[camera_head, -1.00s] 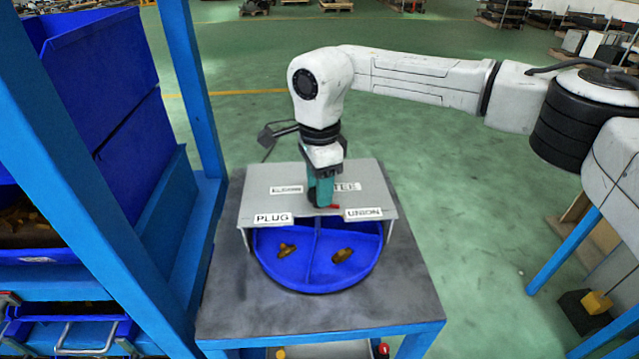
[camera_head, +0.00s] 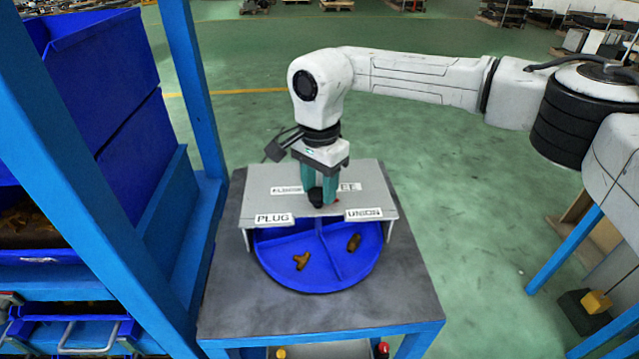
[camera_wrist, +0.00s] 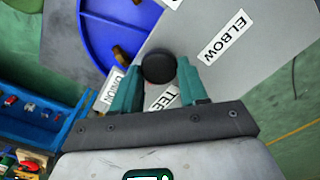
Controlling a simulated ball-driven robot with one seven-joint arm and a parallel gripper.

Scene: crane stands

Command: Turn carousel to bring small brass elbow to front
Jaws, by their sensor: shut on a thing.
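The blue carousel (camera_head: 290,278) is a round divided tray. Its front half shows from under a grey cover (camera_head: 385,185). One brass fitting (camera_head: 301,260), which looks tee-shaped, lies in the front left compartment. A darker fitting (camera_head: 354,242) lies to the right of the divider; I cannot tell its type. The rear compartments are hidden, and I cannot pick out the small brass elbow. My gripper (camera_head: 319,198) points down over the cover, its teal fingers shut on a black knob (camera_wrist: 159,68) on top.
The cover bears PLUG (camera_head: 273,219), UNION (camera_head: 364,214), ELBOW (camera_wrist: 228,36) and TEE labels. It stands on a dark table (camera_head: 300,318) with a blue frame. A blue rack post (camera_head: 195,85) and blue bins (camera_head: 130,120) stand close on the left.

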